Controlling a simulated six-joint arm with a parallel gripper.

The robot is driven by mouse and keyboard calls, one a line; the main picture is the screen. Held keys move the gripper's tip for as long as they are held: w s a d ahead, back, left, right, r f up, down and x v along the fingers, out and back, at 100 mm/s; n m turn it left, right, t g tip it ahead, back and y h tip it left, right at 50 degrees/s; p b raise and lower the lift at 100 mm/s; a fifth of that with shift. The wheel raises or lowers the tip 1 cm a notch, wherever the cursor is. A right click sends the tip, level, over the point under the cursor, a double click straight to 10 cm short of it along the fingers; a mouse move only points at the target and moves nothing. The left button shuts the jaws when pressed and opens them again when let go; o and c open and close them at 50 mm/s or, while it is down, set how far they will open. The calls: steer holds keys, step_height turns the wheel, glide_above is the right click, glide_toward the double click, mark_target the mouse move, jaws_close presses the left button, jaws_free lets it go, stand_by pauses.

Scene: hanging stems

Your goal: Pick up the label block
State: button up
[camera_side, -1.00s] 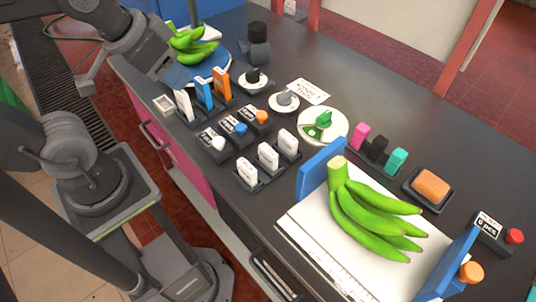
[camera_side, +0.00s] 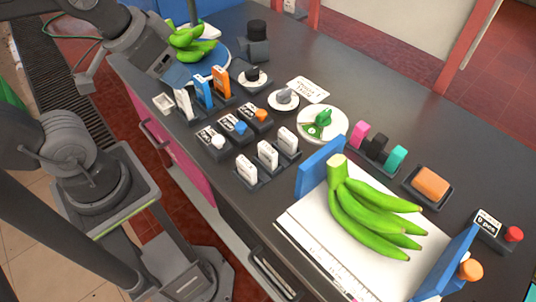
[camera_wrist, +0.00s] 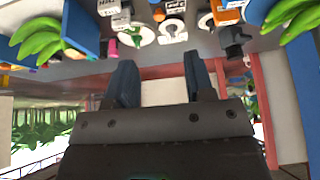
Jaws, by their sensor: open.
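Several small upright blocks stand on the dark counter, and I cannot tell which is the label block. Three white blocks (camera_side: 267,155) stand in a dark rack near the front edge. A white block (camera_side: 184,104), a blue block (camera_side: 204,92) and an orange block (camera_side: 221,81) stand in another rack farther back. My gripper (camera_wrist: 159,62) shows in the wrist view with its two dark fingers apart and nothing between them. The counter objects lie beyond the fingertips, at the top of that view. In the side view I cannot make out the fingers.
Green bananas (camera_side: 375,215) lie on a white board between two blue plates (camera_side: 319,167). Another bunch (camera_side: 192,43) sits at the back on a blue disc. Small dials with labels (camera_side: 238,128), an orange block in a tray (camera_side: 430,184) and a red button (camera_side: 513,234) crowd the counter.

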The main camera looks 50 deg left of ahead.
steer(key=m+g, duration=0.6)
steer(key=m, duration=1.2)
glide_above(268, 148)
step_height(268, 148, down, 7)
step_height(268, 148, down, 13)
steer(key=shift+f, duration=0.2)
jaws_close()
